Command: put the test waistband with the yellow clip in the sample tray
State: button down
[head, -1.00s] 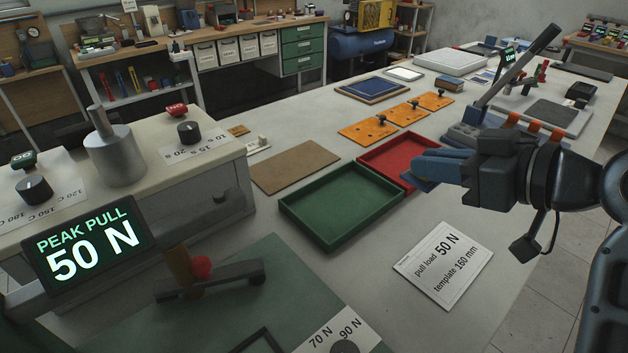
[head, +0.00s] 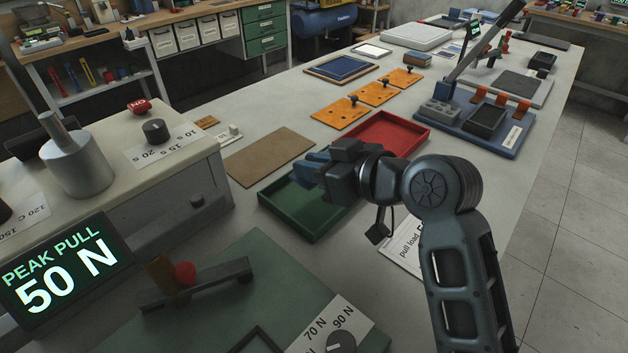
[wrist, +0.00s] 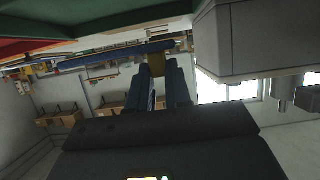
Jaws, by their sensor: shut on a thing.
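My gripper (head: 308,170) is shut; in the head view its blue fingers overlap the far part of the green tray (head: 318,232). The wrist view shows the fingers (wrist: 157,75) closed on a small yellow clip (wrist: 157,66), with a long dark blue strip, the waistband (wrist: 115,55), extending left from it. In the head view the fingers hide most of the held thing. The red tray (head: 412,124) lies just beyond the green one. Both trays look empty where visible. I cannot tell from any label which is the sample tray.
A brown board (head: 268,157) lies left of the trays. A white instruction card (head: 398,262) lies right of the green tray, partly behind my arm. The pull tester with its display (head: 62,270) stands front left. Orange plates (head: 372,95) and a blue fixture (head: 470,130) are beyond.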

aim_at(314, 186)
jog(key=shift+f, duration=2)
jog(key=shift+f, duration=0.1)
jog(key=shift+f+b, duration=0.4)
jog(key=shift+f, duration=0.2)
jog(key=c, duration=1.1)
grip_release()
jog(key=shift+s+f, duration=0.15)
jog(key=shift+f, duration=0.05)
jog(key=shift+o, duration=0.2)
jog(key=shift+r, duration=0.25)
jog(key=r+v, duration=0.1)
jog(key=v, duration=1.1)
jog(key=shift+r, duration=0.2)
